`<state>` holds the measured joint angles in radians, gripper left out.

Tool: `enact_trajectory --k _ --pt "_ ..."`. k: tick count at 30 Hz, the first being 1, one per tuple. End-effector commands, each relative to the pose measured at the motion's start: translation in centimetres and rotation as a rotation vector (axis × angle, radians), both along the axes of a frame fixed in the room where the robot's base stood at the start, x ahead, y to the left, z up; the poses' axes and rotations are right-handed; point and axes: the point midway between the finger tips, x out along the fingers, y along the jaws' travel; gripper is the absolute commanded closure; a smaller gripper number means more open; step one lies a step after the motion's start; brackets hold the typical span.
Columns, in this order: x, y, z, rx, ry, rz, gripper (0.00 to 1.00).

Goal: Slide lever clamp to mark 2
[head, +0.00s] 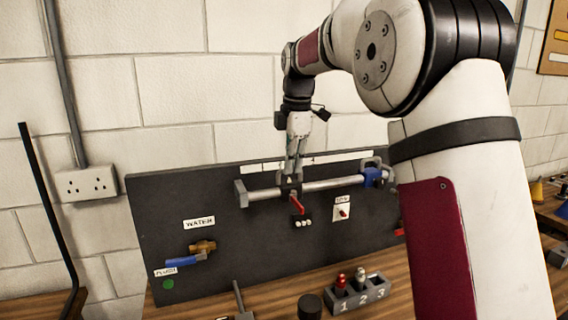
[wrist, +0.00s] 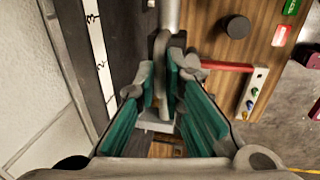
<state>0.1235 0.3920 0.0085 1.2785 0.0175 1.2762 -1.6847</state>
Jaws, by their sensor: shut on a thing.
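The lever clamp (head: 299,204) sits on a horizontal grey rail (head: 330,184) on the dark board, its red lever pointing down. In the wrist view the red lever (wrist: 226,67) points right. My gripper (head: 293,176) reaches down to the clamp from above. In the wrist view its green-padded fingers (wrist: 172,85) are shut on the clamp's upright grey handle (wrist: 161,48). A white marked strip (wrist: 97,48) runs beside the rail, with 3 and 2 readable. The clamp is near the strip's left part in the head view; its exact mark is unclear.
Below are a water valve with a blue handle (head: 184,261), a small red switch (head: 342,212) and a numbered block (head: 345,296). A black knob (head: 310,305) stands on the wooden bench.

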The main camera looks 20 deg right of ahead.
Motion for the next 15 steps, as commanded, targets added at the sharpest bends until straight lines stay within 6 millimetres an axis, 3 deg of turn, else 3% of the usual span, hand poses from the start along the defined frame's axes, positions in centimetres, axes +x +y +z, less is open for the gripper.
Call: enact_trajectory --k 4,5,7,15 --pt "0.01 -0.01 0.06 0.000 -0.002 -0.001 1.00" --pt "0.01 0.00 0.05 0.001 -0.002 -0.001 0.84" --pt "0.01 0.02 0.05 0.001 -0.001 -0.001 0.70" --pt "0.01 0.08 0.04 0.001 -0.001 0.000 0.70"
